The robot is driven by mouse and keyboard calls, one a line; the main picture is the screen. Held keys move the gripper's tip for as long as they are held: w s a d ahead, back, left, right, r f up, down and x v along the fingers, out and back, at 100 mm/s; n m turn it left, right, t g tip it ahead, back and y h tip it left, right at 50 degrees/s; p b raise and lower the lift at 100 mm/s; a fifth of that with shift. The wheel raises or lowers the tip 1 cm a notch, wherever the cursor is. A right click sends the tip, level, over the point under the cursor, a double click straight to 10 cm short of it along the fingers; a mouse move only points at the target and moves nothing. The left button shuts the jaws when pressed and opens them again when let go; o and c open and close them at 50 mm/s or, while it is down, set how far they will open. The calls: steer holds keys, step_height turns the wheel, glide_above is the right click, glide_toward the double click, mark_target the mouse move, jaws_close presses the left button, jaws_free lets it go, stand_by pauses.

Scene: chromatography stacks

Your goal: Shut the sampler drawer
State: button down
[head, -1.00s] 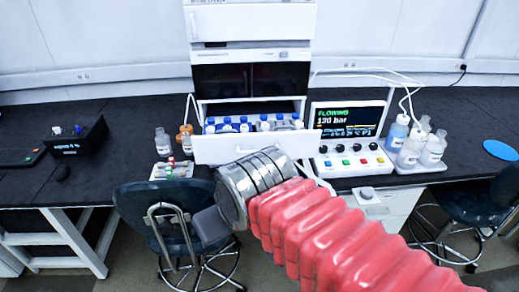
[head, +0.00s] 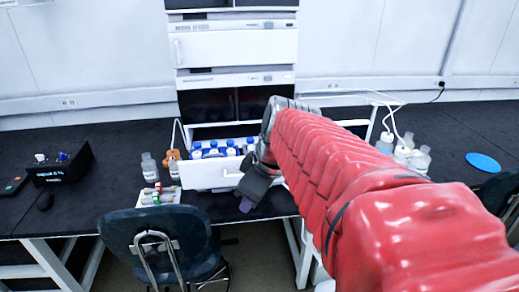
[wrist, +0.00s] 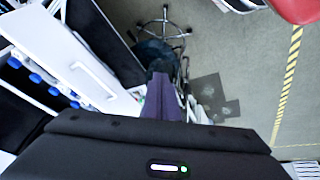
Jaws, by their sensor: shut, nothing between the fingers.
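The sampler drawer (head: 204,176) is pulled out of the white stack in the head view, with blue-capped and white-capped bottles (head: 213,150) in it. In the wrist view its white front (wrist: 75,58) with a bar handle (wrist: 93,78) is at the left, and blue caps (wrist: 37,78) show behind it. My gripper (head: 246,204) is in front of the drawer's right part and hides some of it. Its purple fingers (wrist: 163,98) are shut with nothing between them, to the right of the drawer front in the wrist view. I cannot tell whether they touch it.
A dark chair (head: 158,232) stands before the bench, left of my gripper. A small vial rack (head: 157,196) and bottles (head: 149,168) are left of the drawer. More bottles (head: 412,154) stand right of my arm. Floor (wrist: 235,70) is open right of the fingers.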

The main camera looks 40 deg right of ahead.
steer(key=s+d+n+t, duration=0.1)
steer(key=d+n, duration=0.2)
steer(key=d, duration=1)
steer(key=s+d+r+n+t, duration=0.1)
steer(key=s+d+n, duration=0.1)
steer(key=d, duration=1.1)
steer(key=shift+s+d+r+n+t, duration=0.15)
steer(key=shift+s+r+n+t, duration=0.15)
steer(key=shift+n, duration=0.2)
steer(key=w+f, duration=0.8)
steer(key=w, duration=0.1)
steer(key=shift+w+d, duration=0.3)
steer(key=shift+d, duration=0.15)
